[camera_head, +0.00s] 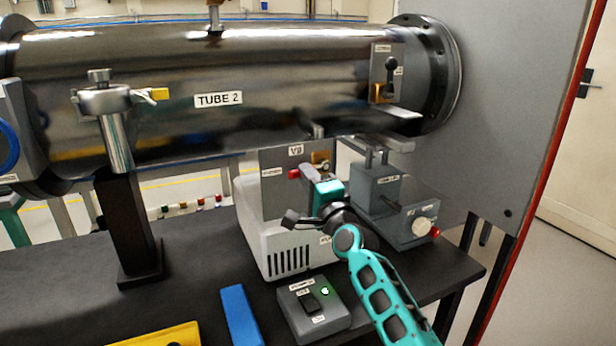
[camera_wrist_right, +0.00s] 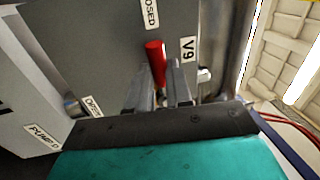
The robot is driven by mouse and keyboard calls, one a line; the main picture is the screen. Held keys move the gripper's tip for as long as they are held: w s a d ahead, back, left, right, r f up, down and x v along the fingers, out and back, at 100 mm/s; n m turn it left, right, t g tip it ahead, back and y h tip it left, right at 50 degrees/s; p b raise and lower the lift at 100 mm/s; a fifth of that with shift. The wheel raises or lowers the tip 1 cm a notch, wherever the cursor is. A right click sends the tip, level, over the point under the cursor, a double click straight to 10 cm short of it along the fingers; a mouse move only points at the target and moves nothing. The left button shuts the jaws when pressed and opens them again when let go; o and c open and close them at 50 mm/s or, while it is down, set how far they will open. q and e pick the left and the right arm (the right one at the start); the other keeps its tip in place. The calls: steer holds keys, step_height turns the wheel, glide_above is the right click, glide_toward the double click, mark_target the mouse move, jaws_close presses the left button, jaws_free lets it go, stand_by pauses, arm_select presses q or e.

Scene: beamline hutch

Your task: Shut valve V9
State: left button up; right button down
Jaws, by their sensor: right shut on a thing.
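Valve V9's panel (camera_head: 272,197) is a grey plate below Tube 2, with a V9 label (camera_head: 296,150). My right gripper (camera_head: 307,174) reaches to this panel from the right and is shut on the valve's red handle (camera_head: 293,174). In the right wrist view the red handle (camera_wrist_right: 155,58) stands between the fingers (camera_wrist_right: 160,85). Its visible end is near the CLOSED label (camera_wrist_right: 150,12); an OPEN label (camera_wrist_right: 91,106) is at lower left. The handle's pivot is hidden, so its exact setting cannot be told. My left gripper is not in view.
Tube 2 (camera_head: 130,60) runs overhead. A white vented pump box (camera_head: 290,255) sits under my right arm. A grey unit (camera_head: 405,215) with a red-ended knob stands to the right. A switch box (camera_head: 332,328) with a green light and a blue bar (camera_head: 240,315) lie in front.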

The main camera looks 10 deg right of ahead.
steer(key=shift+r+m, duration=0.15)
steer(key=shift+m, duration=0.25)
steer(key=c, duration=1)
jaws_free()
steer(key=shift+c, duration=0.2)
steer(key=p+v, duration=0.1)
steer(key=v, duration=1.1)
steer(key=shift+s, duration=0.4)
steer(key=shift+d, duration=0.1)
